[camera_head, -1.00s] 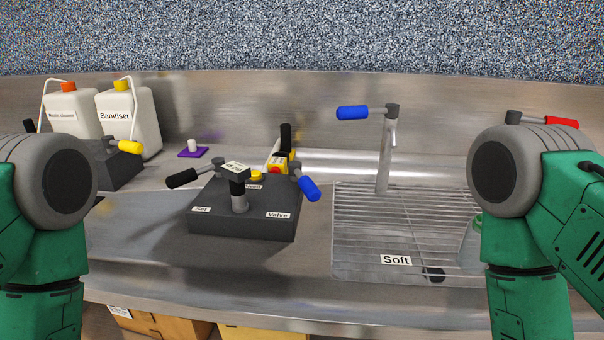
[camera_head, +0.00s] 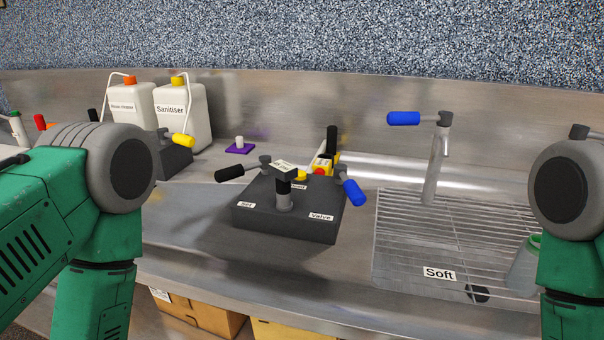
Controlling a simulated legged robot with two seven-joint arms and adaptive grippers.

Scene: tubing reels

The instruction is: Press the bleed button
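A dark box (camera_head: 320,226) stands on the steel counter, with plates reading "Set" and "Valve" on its front edge. A small yellow button (camera_head: 302,175) sits at the back of its top, beside a partly covered label (camera_head: 298,187) that seems to read "Bleed". A post with a labelled block (camera_head: 285,168) stands in front and hides part of the button and label. The box also has a black-handled lever (camera_head: 230,173) and a blue-handled lever (camera_head: 354,192). Neither gripper is in view; only green and grey links of my arms show at both sides.
A yellow and red item (camera_head: 321,165) stands close behind the box. A tap with a blue handle (camera_head: 404,118) rises over a wire drainer marked "Soft" (camera_head: 400,255) at right. White canisters (camera_head: 183,118) stand at back left. Bare counter (camera_head: 250,275) lies in front of the box.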

